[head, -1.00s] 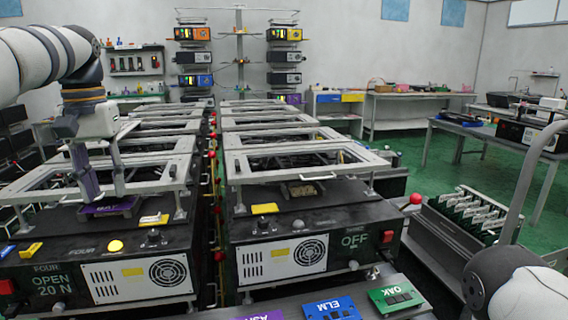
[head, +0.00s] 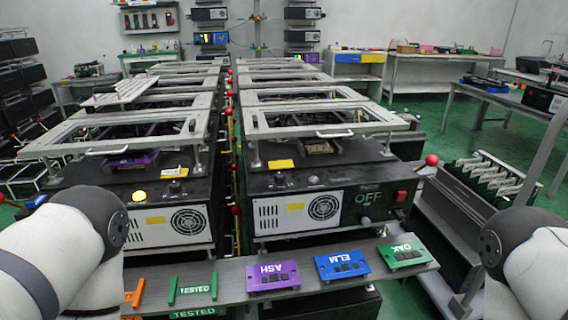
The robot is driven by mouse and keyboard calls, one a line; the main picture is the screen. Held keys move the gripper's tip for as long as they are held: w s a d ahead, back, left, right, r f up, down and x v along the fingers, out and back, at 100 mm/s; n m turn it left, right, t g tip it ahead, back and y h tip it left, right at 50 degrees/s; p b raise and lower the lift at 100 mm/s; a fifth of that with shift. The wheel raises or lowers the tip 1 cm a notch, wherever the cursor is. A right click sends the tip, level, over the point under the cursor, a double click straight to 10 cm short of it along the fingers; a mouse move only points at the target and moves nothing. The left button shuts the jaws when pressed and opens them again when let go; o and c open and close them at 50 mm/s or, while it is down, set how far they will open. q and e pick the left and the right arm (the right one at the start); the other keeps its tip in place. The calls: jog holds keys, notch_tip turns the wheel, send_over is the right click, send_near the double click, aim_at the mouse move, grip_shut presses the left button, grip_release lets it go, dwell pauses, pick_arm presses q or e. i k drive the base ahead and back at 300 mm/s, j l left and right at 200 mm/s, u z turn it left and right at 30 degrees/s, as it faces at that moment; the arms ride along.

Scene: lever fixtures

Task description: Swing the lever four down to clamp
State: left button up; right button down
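Fixture four (head: 150,220) is the near-left black box with a white fan panel and a lit yellow lamp. Its pale metal frame (head: 70,147) stands raised above the box on posts. A purple board (head: 133,162) lies under the frame on the box. A red ball knob (head: 236,210) sits beside the box's right side; I cannot tell if it belongs to lever four. My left arm covers the left front of fixture four, including its display. Neither gripper is in view; only upper arm parts show at the lower left and lower right.
The neighbouring fixture (head: 318,205) reads OFF and has a red ball knob (head: 432,160) at its right. In front, a grey shelf (head: 225,283) bears purple ASH (head: 273,276), blue ELM (head: 342,266) and green OAK (head: 404,255) boards. A rack (head: 480,185) stands right. Green floor lies beyond.

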aim_at(2, 200)
jog(key=j+u, duration=0.45)
jog(key=j, duration=3.05)
jog(key=i, duration=0.05)
